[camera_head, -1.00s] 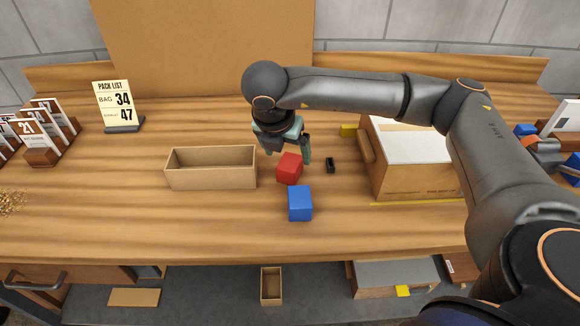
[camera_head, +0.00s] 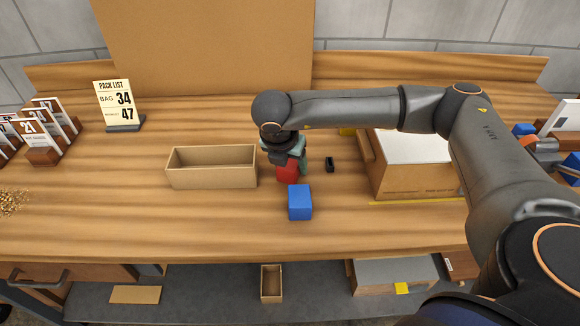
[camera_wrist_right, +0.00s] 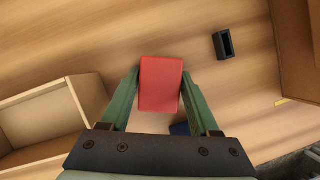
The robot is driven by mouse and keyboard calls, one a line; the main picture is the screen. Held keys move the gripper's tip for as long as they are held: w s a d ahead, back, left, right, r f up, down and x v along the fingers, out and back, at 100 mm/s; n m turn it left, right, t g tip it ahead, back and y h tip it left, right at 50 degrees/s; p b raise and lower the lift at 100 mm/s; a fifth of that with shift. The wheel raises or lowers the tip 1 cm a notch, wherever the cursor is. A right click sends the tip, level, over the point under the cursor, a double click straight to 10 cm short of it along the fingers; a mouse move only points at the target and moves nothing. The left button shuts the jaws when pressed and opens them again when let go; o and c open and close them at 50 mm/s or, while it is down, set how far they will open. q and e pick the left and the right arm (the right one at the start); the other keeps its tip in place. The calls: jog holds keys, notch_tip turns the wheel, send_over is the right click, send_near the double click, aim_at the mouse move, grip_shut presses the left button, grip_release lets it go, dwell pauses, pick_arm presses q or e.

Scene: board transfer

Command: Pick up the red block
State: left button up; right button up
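The red block (camera_head: 287,172) stands on the wooden table, right of the open cardboard box and behind the blue block. My right gripper (camera_wrist_right: 161,75) is down over it from above. In the right wrist view the red block (camera_wrist_right: 160,85) lies between the two green fingers, and both fingertips appear to meet its sides. The gripper looks shut on it. In the head view the wrist and fingers hide the block's upper part. The block shows no clear lift from the table. My left gripper is not in view.
A blue block (camera_head: 300,202) stands just in front of the red one. An open cardboard box (camera_head: 211,178) is to the left. A small black object (camera_head: 329,164) lies to the right, before a large carton (camera_head: 412,178).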

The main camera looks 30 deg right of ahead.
aim_at(289, 162)
grip_shut()
jog(key=shift+r, duration=0.1)
dwell(0.3)
jog(key=shift+r, duration=0.5)
notch_tip(289, 162, up, 2)
jog(key=shift+a+r, duration=0.15)
jog(key=shift+r, duration=0.05)
jog(key=s+a+r, duration=0.8)
jog(key=a+r, duration=0.1)
jog(key=a, duration=0.1)
jog(key=shift+s+a+r, duration=0.25)
jog(key=shift+s+a, duration=0.1)
